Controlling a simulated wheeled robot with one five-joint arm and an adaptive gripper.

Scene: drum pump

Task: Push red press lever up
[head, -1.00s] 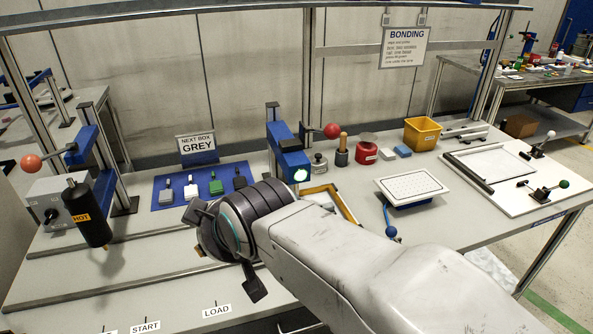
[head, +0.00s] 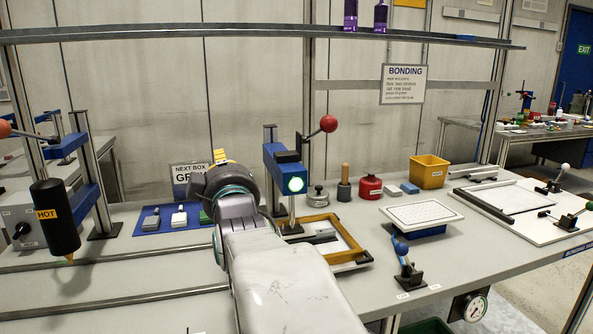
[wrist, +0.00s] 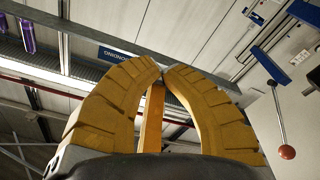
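The red press lever is a thin rod with a red ball (head: 328,123) at its end. It juts to the right and slants up from the blue press (head: 283,168), which has a lit round lamp. In the wrist view the lever's red ball (wrist: 287,152) and rod appear at the right, apart from my fingers. My gripper (head: 220,155) is left of the blue press, its yellow tips mostly hidden behind my wrist. In the wrist view my gripper's (wrist: 161,67) two yellow ribbed fingers meet nearly tip to tip, with no object seen held.
A second press with a black HOT cylinder (head: 55,215) stands at the left. A yellow frame (head: 345,232), a red canister (head: 370,187) and a yellow bin (head: 428,172) lie right of the blue press. A shelf (head: 250,36) runs overhead.

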